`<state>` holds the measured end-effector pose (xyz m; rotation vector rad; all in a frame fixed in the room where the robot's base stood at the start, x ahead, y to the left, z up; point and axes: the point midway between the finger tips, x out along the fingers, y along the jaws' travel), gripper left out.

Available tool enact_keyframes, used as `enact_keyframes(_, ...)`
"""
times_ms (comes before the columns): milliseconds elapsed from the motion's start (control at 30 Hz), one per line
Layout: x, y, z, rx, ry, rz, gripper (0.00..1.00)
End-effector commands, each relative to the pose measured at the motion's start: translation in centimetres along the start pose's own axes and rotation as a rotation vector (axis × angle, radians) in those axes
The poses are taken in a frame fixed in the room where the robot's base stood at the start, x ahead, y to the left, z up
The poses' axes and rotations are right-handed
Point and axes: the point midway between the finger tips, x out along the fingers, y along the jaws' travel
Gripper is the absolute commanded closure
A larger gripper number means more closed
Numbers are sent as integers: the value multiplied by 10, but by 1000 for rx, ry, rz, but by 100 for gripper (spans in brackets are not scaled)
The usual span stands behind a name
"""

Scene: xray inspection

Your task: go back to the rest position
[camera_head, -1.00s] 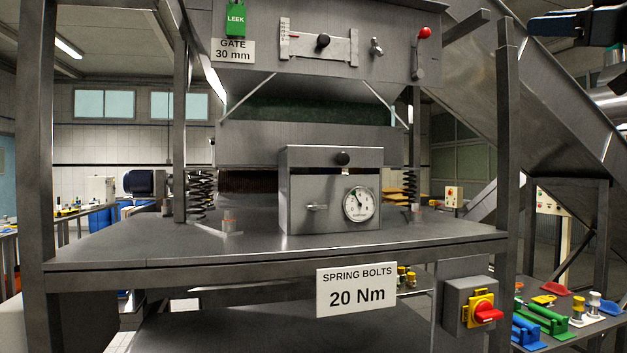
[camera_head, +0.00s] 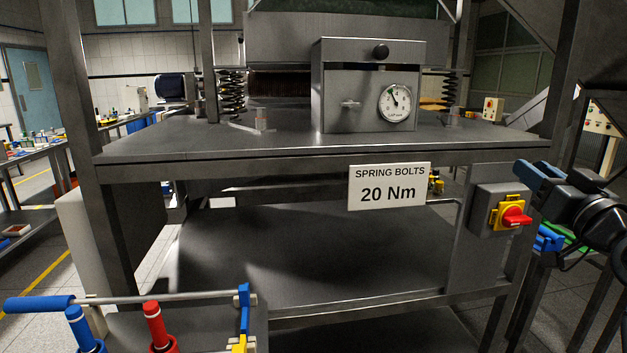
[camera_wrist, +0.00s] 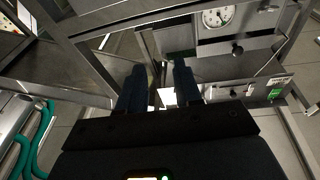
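My gripper (camera_head: 538,176) is at the right edge in the head view, with dark blue fingers. It is beside the red and yellow switch and apart from it. In the wrist view the two fingers of my gripper (camera_wrist: 160,88) stand apart with a gap between them. I see nothing held there. A small bright white patch shows behind the gap; I cannot tell what it is.
The steel machine frame (camera_head: 300,150) fills the middle, with a gauge box (camera_head: 340,110), a "SPRING BOLTS 20 Nm" sign (camera_head: 389,187) and a rotary switch (camera_head: 512,216). A caddy with a blue-handled bar (camera_head: 150,299) and a red-handled tool (camera_head: 155,325) is low at left.

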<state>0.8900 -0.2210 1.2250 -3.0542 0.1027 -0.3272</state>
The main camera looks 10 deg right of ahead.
Motion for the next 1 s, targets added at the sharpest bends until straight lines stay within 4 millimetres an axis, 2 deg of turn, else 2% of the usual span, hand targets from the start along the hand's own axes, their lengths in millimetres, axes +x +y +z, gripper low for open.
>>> enact_keyframes(33, -14, -9, 27, 18, -25, 11, 66)
enact_keyframes(200, -63, -36, 92, 56, -81, 51, 66)
enact_keyframes(367, -116, -61, 142, 76, -137, 81, 66)
enact_keyframes(500, -168, -82, 175, 82, -185, 100, 66)
enact_keyframes(733, -258, -114, 209, 69, -263, 111, 66)
enact_keyframes(867, -309, -129, 217, 53, -305, 107, 66)
enact_keyframes(1000, -362, -143, 216, 30, -347, 91, 66)
